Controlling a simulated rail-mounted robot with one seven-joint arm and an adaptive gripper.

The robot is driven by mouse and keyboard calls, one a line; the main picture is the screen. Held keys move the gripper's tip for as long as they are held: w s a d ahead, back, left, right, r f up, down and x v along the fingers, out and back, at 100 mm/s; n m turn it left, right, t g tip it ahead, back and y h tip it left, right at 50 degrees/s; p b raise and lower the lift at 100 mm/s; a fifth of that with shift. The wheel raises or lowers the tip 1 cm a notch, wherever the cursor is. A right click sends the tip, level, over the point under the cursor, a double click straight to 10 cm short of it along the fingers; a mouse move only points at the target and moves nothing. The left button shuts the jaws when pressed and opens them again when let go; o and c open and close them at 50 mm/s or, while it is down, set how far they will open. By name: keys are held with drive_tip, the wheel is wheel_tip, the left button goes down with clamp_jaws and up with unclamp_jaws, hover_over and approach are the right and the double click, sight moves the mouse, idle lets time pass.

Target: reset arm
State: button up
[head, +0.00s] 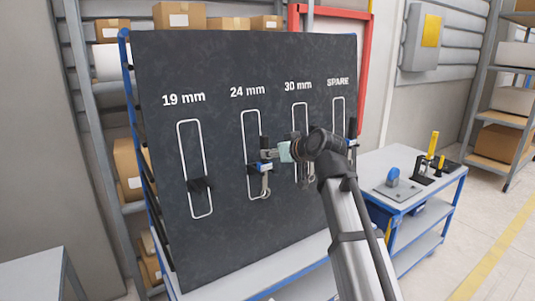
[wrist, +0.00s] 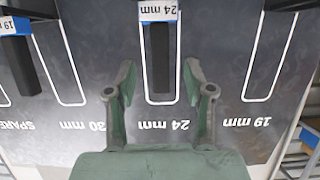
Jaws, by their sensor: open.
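My gripper (wrist: 159,78) is open in front of the dark board (head: 222,95). In the wrist view, which is upside down, its two fingers stand either side of the black handle of the 24 mm wrench (wrist: 159,55), with a visible gap on each side. That wrench hangs in the 24 mm outline and carries a white and blue tag; its metal end shows in the head view (head: 265,187). In the head view my gripper (head: 268,154) partly covers it and the 30 mm outline. The exact distance from fingers to handle is unclear.
A wrench tagged 19 mm (wrist: 18,55) hangs in the SPARE outline. The 19 mm outline holds only a black holder (head: 200,185). A blue-edged cart (head: 420,200) with fixtures stands right. Shelves with boxes stand behind.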

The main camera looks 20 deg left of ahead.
drive_tip(key=v, duration=0.5)
drive_tip(key=shift+s+d+r, duration=0.1)
drive_tip(key=shift+s+d, duration=0.1)
drive_tip(key=shift+d, duration=0.1)
